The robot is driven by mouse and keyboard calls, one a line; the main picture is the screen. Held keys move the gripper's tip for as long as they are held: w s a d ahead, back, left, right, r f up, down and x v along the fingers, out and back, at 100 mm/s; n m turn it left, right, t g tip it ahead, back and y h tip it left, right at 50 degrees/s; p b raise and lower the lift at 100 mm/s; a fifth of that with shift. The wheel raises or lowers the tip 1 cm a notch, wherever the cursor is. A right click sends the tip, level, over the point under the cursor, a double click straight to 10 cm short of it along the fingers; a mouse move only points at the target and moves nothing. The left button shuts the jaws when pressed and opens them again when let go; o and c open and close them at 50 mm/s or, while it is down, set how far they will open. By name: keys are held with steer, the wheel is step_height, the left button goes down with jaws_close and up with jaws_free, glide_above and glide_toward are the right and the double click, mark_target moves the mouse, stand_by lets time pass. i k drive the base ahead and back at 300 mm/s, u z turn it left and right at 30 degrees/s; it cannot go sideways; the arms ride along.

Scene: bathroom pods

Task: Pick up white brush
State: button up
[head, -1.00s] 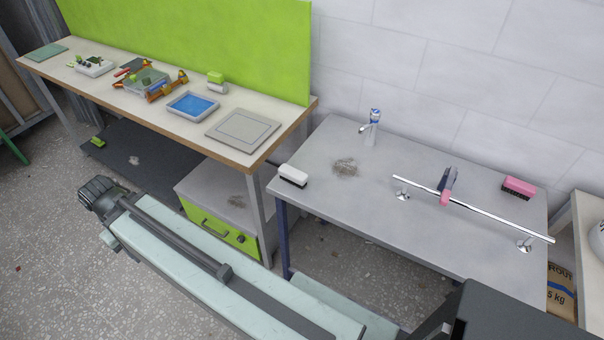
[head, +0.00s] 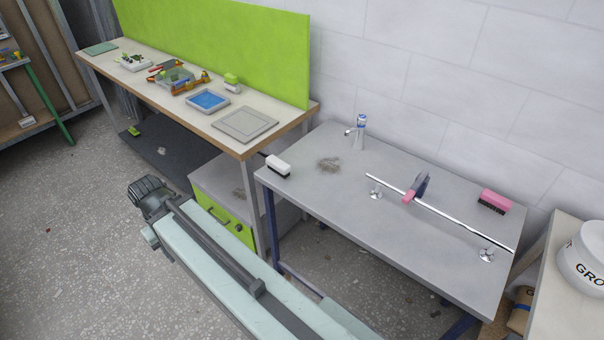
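The white brush (head: 278,166), a white block with dark bristles below, lies on the grey table (head: 330,210) near its left corner. My gripper (head: 147,192) is at the end of my extended arm, low and left of the grey table, over the floor and well apart from the brush. Its fingers are too small and dark to tell open or shut.
A pink brush (head: 494,201), a tap (head: 359,130) and a metal rail (head: 440,215) with a pink-and-dark tool (head: 415,189) are on the grey table. A workbench (head: 262,146) with trays stands left, above a green drawer unit (head: 224,215). A white bucket (head: 583,255) stands right.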

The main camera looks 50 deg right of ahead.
mark_target(279, 167)
steer(key=u, duration=0.15)
steer(key=i, duration=0.85)
steer(key=z, duration=0.05)
